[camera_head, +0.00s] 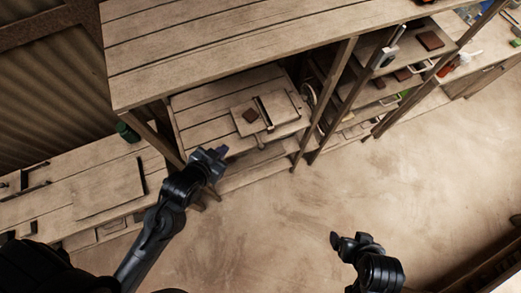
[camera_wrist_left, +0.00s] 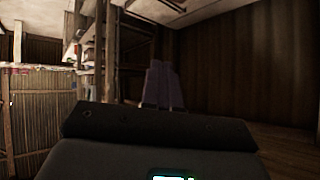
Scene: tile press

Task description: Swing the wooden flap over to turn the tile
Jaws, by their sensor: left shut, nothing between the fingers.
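A small dark brown tile (camera_head: 250,116) lies on a pale wooden press board (camera_head: 238,122) on the middle shelf. The wooden flap (camera_head: 280,106), a pale panel with a dark edge strip, is just right of the tile. A short handle (camera_head: 260,142) sticks out at the front of the board. My left gripper (camera_head: 218,155) is in front of the shelf, left of and below the board, apart from it. Its fingers show close together and empty in the left wrist view (camera_wrist_left: 162,86). My right gripper (camera_head: 338,240) hangs over the floor at lower right; its finger gap is unclear.
A long wooden top (camera_head: 230,45) overhangs the shelf, with posts (camera_head: 325,105) to its right. A green bottle (camera_head: 127,132) stands on the left bench (camera_head: 60,200). Shelves with tools and dark tiles (camera_head: 430,41) are at upper right. The floor (camera_head: 300,215) is clear.

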